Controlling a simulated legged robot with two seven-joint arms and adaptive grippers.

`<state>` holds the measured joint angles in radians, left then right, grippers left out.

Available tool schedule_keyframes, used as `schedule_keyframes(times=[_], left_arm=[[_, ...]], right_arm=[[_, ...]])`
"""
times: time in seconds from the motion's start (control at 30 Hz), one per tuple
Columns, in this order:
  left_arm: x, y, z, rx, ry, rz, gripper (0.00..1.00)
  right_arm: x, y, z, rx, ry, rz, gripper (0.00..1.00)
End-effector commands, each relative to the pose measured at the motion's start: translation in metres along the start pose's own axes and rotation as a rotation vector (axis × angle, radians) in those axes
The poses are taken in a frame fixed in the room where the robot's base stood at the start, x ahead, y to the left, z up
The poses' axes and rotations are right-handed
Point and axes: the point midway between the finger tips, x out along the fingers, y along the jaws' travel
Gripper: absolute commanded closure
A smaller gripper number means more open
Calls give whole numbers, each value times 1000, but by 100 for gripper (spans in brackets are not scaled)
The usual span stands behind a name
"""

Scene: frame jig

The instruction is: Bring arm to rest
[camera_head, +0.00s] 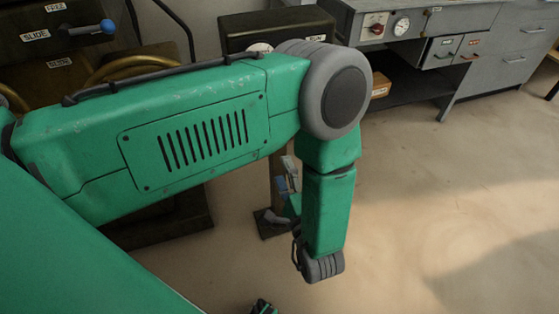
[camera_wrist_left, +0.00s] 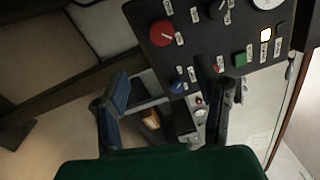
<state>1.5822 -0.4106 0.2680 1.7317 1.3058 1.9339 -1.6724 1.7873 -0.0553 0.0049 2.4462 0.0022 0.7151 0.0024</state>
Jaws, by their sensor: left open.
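My left arm is green and comes in from the left in the head view, with its forearm hanging down from a large grey elbow joint. My left gripper (camera_head: 281,190) is partly hidden behind the forearm and shows small there. In the left wrist view the left gripper (camera_wrist_left: 167,82) is open, with its two blue-padded fingers apart and nothing held between them. My right gripper does not show clearly in either view.
A grey workbench (camera_head: 470,20) with a gauge and drawers stands at the back right. A small box (camera_head: 380,85) sits on its lower shelf. Dark labelled equipment (camera_head: 60,35) stands behind my arm. A dark control panel (camera_wrist_left: 205,45) shows beyond the fingers. Floor at right is clear.

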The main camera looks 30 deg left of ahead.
Motion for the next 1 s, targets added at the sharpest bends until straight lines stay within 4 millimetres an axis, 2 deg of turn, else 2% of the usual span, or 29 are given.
schedule_keyframes(times=[0.53, 0.67, 0.77, 0.87, 0.97, 1.0], left_arm=[[-2, 0, 0, -2, 1, 2, 44], [9, 6, 0, -71, 55, 49, 44], [25, 22, 2, -216, 156, 180, 44], [34, 48, 11, -396, 246, 422, 44], [23, 75, 35, -549, 251, 731, 44], [14, 84, 49, -597, 223, 859, 44]], right_arm=[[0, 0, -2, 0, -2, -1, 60], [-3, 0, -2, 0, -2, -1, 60], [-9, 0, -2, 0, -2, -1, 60], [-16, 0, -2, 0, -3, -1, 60], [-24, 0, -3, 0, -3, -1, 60], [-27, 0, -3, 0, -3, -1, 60]])
